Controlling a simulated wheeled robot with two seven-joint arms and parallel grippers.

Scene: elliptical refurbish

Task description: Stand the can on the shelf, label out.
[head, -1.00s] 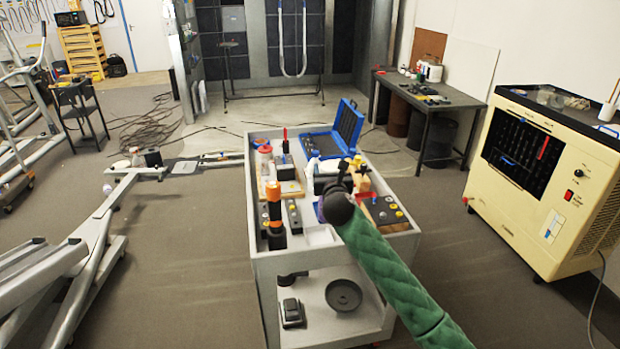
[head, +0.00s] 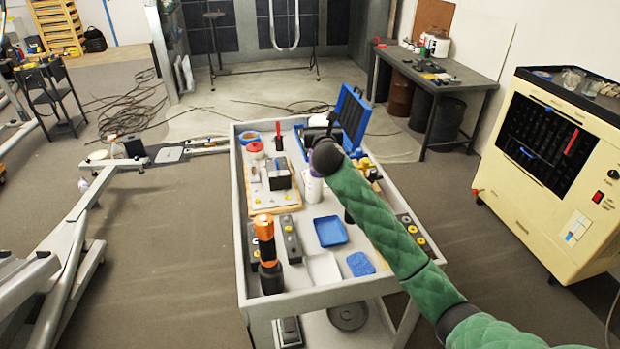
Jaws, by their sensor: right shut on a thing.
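No label can be read. The cart's lower shelf (head: 372,327) shows only partly under the top. My left gripper is out of view.
On the cart are an orange and black flashlight (head: 268,255), a blue tray (head: 330,231), a blue cloth-like piece (head: 360,264) and an open blue case (head: 352,115). A cream machine (head: 545,175) stands right and a dark workbench (head: 440,85) behind. Floor left of the cart is partly clear.

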